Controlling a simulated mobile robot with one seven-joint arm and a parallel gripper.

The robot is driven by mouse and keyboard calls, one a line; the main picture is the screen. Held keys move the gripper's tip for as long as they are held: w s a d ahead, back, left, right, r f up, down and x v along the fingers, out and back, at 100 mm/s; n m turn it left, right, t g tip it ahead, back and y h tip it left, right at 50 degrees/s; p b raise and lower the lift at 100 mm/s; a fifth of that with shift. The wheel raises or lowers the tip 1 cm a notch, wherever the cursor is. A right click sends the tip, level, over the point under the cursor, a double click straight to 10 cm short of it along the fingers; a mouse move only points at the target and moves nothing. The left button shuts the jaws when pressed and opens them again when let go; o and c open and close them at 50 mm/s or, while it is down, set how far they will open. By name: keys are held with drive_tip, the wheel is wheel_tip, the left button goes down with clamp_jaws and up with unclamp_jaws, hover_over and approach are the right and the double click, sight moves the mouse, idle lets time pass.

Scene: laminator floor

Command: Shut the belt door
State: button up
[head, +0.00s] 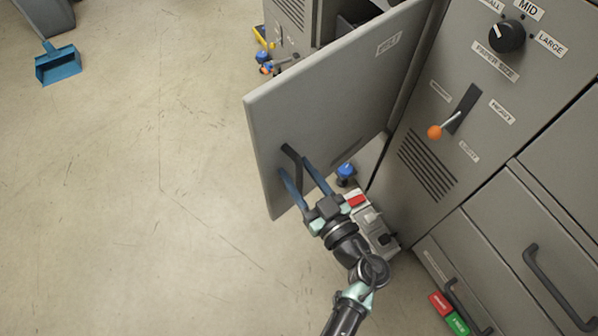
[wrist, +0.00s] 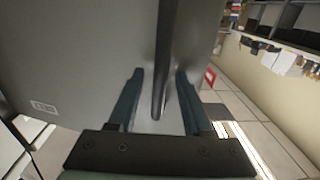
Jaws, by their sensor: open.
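The belt door (head: 340,110) is a flat grey panel with a small label near its upper right corner. It stands swung open, out from the front of the grey machine (head: 470,110). Its dark bar handle (head: 289,152) is near the door's free edge. My gripper (head: 294,166) is open at the handle, its two blue fingers pointing at the door. In the wrist view, the handle (wrist: 165,55) runs between the open fingers (wrist: 160,78), closer to the right one. I cannot tell whether either finger touches it.
The machine front carries a black knob (head: 506,36), an orange-tipped lever (head: 436,131) and drawers with dark handles (head: 560,288). A blue-capped item (head: 346,170) and a light box with a red part (head: 372,222) sit below the door. A blue dustpan (head: 58,64) lies far left; the floor between is clear.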

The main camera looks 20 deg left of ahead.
clamp_jaws()
idle(1.4)
